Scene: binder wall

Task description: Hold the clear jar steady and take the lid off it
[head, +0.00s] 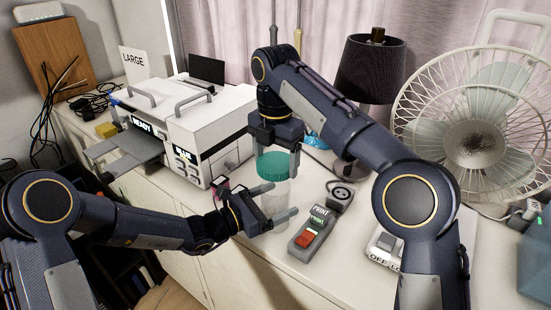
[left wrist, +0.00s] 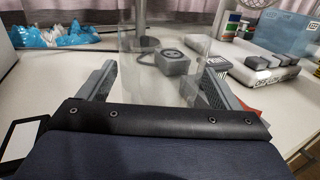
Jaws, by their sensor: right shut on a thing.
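The clear jar (head: 271,208) stands on the white counter and is hard to see against it. A teal lid (head: 273,166) sits at its top; I cannot tell whether it is fully seated. My right gripper (head: 277,160) comes from above and is shut on the lid, one finger at each side. My left gripper (head: 274,202) reaches in level from the left, with its fingers on either side of the jar's body. In the left wrist view the jar (left wrist: 160,70) shows between the fingers; whether they press on it is unclear. The lid is not visible there.
A grey device with a red button (head: 307,236) and a small dark-topped unit (head: 341,194) lie right of the jar. A white printer-like machine (head: 205,125) stands at left. A lamp (head: 372,70) and a fan (head: 475,140) stand behind my right arm.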

